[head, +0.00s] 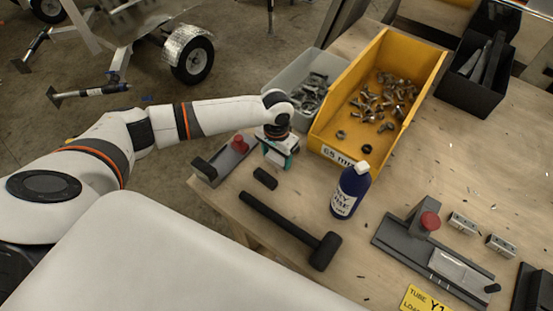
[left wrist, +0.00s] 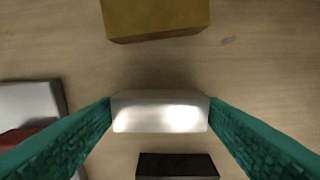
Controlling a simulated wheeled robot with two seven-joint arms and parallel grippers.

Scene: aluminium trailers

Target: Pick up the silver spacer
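The silver spacer (left wrist: 160,111) is a small shiny metal block, lying crosswise between the teal fingers of my left gripper (left wrist: 160,104) in the left wrist view. Both fingertips meet its ends, so the gripper looks shut on it. In the head view my left gripper (head: 279,153) points down over the near left part of the wooden table, and the fingers mostly hide the spacer. I cannot tell whether the spacer is clear of the tabletop. My right gripper is not in view.
A yellow bin (head: 325,135) of metal parts stands just beyond the gripper, beside a grey bin (head: 285,77). A black block (head: 265,178), black mallet (head: 290,229), blue bottle (head: 350,190) and red-knobbed fixture (head: 212,166) are close by. Two metal blocks (head: 462,223) lie right.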

